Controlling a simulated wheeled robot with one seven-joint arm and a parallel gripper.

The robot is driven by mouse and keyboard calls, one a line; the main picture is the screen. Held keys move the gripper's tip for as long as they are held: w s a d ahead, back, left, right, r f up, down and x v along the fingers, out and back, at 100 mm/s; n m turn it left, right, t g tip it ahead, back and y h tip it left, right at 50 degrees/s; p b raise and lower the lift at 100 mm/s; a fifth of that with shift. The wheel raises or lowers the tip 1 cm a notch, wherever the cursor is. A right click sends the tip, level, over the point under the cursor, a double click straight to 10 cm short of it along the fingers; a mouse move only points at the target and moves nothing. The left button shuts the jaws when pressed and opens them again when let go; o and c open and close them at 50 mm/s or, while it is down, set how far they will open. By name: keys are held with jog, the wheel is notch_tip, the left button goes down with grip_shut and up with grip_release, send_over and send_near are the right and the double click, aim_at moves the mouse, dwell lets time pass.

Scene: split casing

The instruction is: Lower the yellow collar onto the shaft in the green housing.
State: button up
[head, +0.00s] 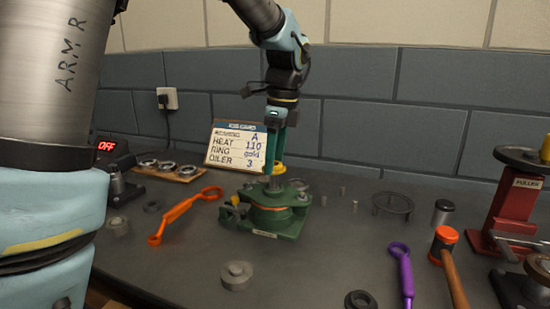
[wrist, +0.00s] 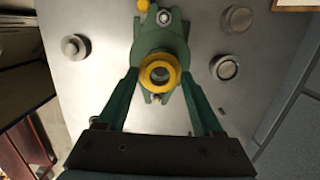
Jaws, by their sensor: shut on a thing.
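The yellow collar (head: 279,169) is held between the fingertips of my gripper (head: 276,165), above the green housing (head: 283,224). In the wrist view the collar (wrist: 147,73) is a thick ring lying between the two green fingers of my gripper (wrist: 160,75), with the green housing (wrist: 172,38) beneath it. A grey shaft (head: 274,184) stands up in the middle of the housing, just under the collar. Something greyish shows through the collar's hole in the wrist view. I cannot tell whether the collar touches the shaft.
An orange wrench-like tool (head: 180,216) lies left of the housing, and a grey round part (head: 236,275) lies in front. A purple tool (head: 402,270), a hammer (head: 450,262) and a red press (head: 515,205) stand or lie to the right. A sign (head: 237,146) leans behind.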

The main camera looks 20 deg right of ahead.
aim_at(275, 171)
dwell(0.4)
jog(key=shift+f+b, duration=0.4)
jog(key=shift+f, duration=1.05)
jog(key=shift+f, duration=0.25)
dwell(0.6)
jog(key=o, duration=1.4)
notch_tip(275, 171, up, 7)
jog(key=p, duration=0.7)
jog(key=shift+f, duration=0.1)
